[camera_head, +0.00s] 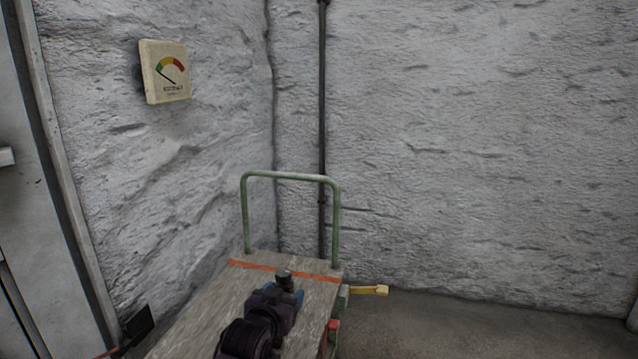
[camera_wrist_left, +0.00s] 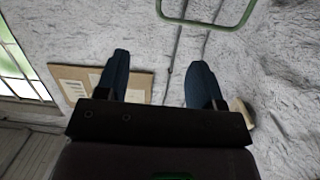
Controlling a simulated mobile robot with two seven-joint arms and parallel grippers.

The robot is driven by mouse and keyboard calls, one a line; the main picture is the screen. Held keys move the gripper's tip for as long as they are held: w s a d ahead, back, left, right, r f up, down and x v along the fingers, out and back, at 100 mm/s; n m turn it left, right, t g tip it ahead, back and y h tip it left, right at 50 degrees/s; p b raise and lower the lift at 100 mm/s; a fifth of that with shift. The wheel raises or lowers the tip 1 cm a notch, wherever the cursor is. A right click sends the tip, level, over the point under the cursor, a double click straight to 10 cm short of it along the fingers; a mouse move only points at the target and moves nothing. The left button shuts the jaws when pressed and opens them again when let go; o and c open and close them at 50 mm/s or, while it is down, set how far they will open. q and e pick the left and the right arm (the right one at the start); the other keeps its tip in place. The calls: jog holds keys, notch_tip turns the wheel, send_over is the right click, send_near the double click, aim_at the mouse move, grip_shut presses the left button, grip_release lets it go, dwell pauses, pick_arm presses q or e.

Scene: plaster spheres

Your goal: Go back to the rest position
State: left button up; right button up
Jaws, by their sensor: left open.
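My left gripper (camera_head: 284,289) shows at the lower middle of the head view, in front of and over the bed of a flat trolley (camera_head: 195,318). Its blue fingers stand apart in the left wrist view (camera_wrist_left: 160,72), with nothing between them but the wall and part of a tan board behind. The gripper is open and empty. My right gripper is in neither view. No plaster spheres show.
The trolley has a green upright handle (camera_head: 291,175) and a red stripe. A yellow piece (camera_head: 370,290) sticks out at its right. Rough grey walls (camera_head: 480,140) close the corner; a gauge sign (camera_head: 166,71) hangs left. Floor right of the trolley looks clear.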

pick_arm(q)
jog(key=s+a+f+n+g+y+p, duration=0.1)
jog(key=s+a+f, duration=0.4)
jog(key=s, duration=0.9)
jog(key=s+a+f+n+g+y+p, duration=0.1)
jog(key=s+a+f, duration=0.5)
jog(key=s, duration=0.8)
jog(key=s+a+f+g+y+p, duration=0.1)
jog(key=s+a+f, duration=0.4)
jog(key=s, duration=0.9)
jog(key=a+g+y, duration=0.1)
jog(key=a, duration=0.2)
jog(key=shift+s+a+f+n+y, duration=0.15)
jog(key=shift+a+f+n+y, duration=0.15)
jog(key=shift+f+n, duration=0.1)
